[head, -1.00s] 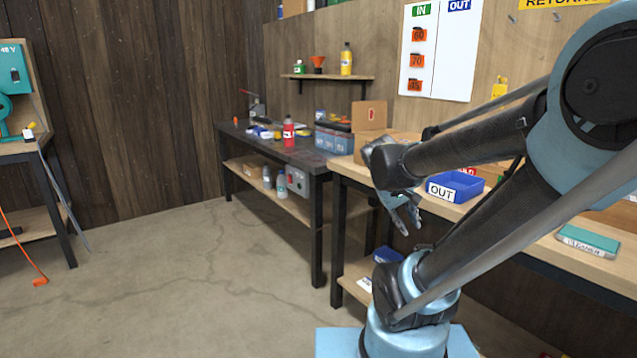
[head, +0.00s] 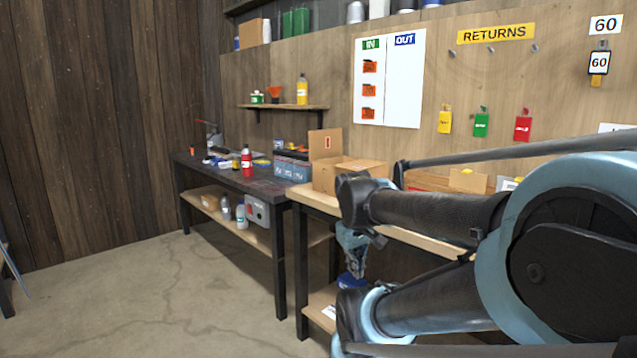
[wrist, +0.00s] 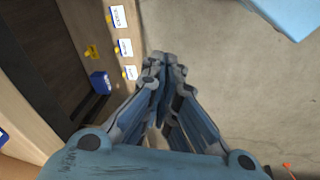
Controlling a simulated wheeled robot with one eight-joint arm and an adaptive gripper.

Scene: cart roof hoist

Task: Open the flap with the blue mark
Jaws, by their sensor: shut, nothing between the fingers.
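A cardboard box (head: 350,172) stands on the wooden bench, left of my forearm in the head view. One flap (head: 326,143) stands upright and carries a red mark. I can make out no blue mark on the box, and my arm hides part of its lower right side. My gripper (head: 350,275) hangs low at the front edge of the bench, below the box and apart from it. In the wrist view my gripper (wrist: 167,62) has its fingers together, with nothing between them.
A dark bench (head: 235,170) with bottles and battery-like boxes stands at the left. A wooden shelf (wrist: 108,35) with white labels and a blue bin (wrist: 100,82) lies left of the fingers in the wrist view. The concrete floor (head: 170,290) in front is clear.

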